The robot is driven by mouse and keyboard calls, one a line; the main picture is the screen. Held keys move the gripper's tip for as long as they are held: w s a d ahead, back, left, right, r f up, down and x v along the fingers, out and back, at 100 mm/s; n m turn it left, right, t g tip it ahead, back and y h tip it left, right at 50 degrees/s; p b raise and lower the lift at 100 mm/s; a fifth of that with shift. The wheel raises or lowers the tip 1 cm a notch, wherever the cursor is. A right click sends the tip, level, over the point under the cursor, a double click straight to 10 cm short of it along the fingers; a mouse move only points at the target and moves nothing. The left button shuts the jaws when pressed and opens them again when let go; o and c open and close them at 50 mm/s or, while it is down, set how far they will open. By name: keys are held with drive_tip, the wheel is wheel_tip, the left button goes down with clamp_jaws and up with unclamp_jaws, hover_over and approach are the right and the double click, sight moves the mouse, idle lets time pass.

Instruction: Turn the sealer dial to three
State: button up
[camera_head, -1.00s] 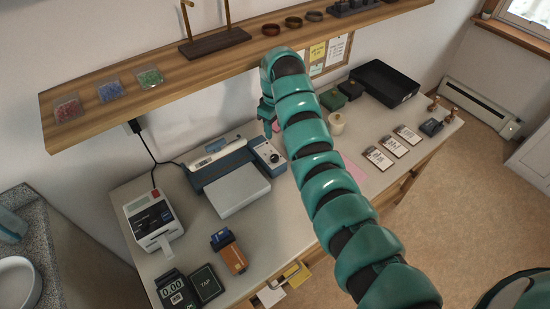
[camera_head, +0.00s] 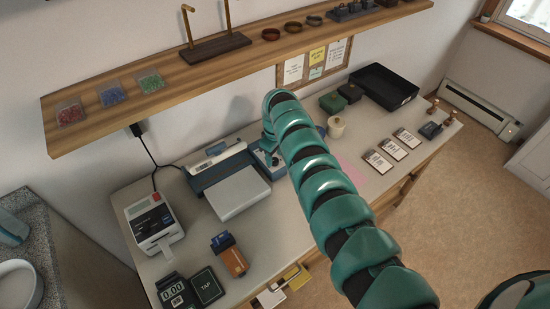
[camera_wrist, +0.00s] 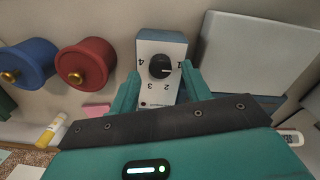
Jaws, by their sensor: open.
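The sealer (camera_head: 238,192) is a blue and white machine with a flat pale plate, on the bench in the head view. Its white control panel (camera_wrist: 154,46) shows in the wrist view with a round black dial (camera_wrist: 160,66). The numbers 1 to 4 are around the dial; its white mark points right, towards 1. My gripper (camera_wrist: 160,72) is open, with one teal finger on each side of the panel and the dial between them. I cannot tell whether they touch it.
A wooden shelf (camera_head: 160,92) overhangs the back of the bench. A label printer (camera_head: 153,222) stands left of the sealer. Blue (camera_wrist: 28,64) and red (camera_wrist: 86,65) spools are left of the panel in the wrist view. The bench front is partly clear.

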drive_tip(key=shift+f+b, duration=0.3)
drive_tip(key=shift+f, duration=0.5)
drive_tip(key=c, duration=1)
